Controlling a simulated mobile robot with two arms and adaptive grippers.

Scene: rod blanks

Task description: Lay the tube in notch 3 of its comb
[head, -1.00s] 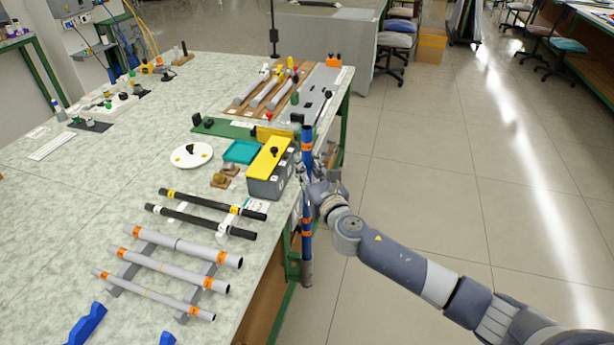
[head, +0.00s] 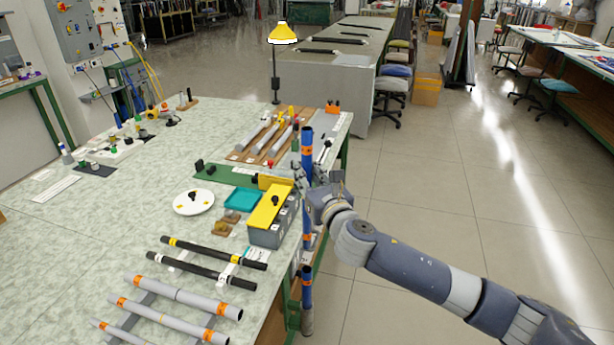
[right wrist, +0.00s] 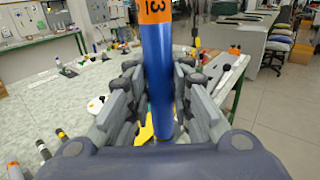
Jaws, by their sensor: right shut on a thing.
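A blue tube (head: 307,147) with orange bands stands upright in my right gripper (head: 309,176), at the right edge of the bench. In the right wrist view the tube (right wrist: 157,75) runs between the closed fingers of my right gripper (right wrist: 158,100); its orange band bears a dark mark. The comb with notch 3 cannot be made out in the current views. My left gripper is not in view.
A grey box with a yellow top (head: 267,213) stands close left of the held tube. Black rods (head: 200,270) and grey tubes (head: 180,297) lie on supports nearer me. A white plate (head: 194,202) and teal tray (head: 242,199) lie further left. The bench's left middle is clear.

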